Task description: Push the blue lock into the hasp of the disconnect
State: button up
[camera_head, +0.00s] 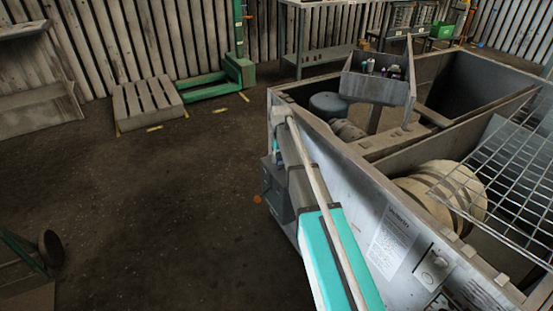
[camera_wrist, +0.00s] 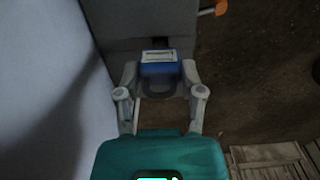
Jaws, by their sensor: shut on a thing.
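The blue lock (camera_wrist: 158,70) is between the two fingers of my gripper (camera_wrist: 160,73) in the wrist view, with the fingers shut on its sides. It has a pale label on its upper face, and a dark rounded loop shows on the side toward my palm. The disconnect (camera_wrist: 130,27) is the grey box just beyond the lock; it also shows in the head view (camera_head: 276,192), on the side of the housing. A dark spot behind the lock may be the hasp, but the lock covers most of that area. I cannot tell whether lock and hasp touch. My arm hides the gripper in the head view.
An orange-tipped handle (camera_wrist: 221,8) sticks out from the disconnect's side. The pale blower housing wall (camera_wrist: 40,90) stands close on the left in the wrist view. Floor on the right is open, with a wooden pallet (camera_head: 148,103) farther off.

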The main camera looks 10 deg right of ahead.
jog(key=shift+f+b, duration=1.15)
jog(key=shift+f, duration=0.05)
dwell(0.6)
jog(key=o, duration=1)
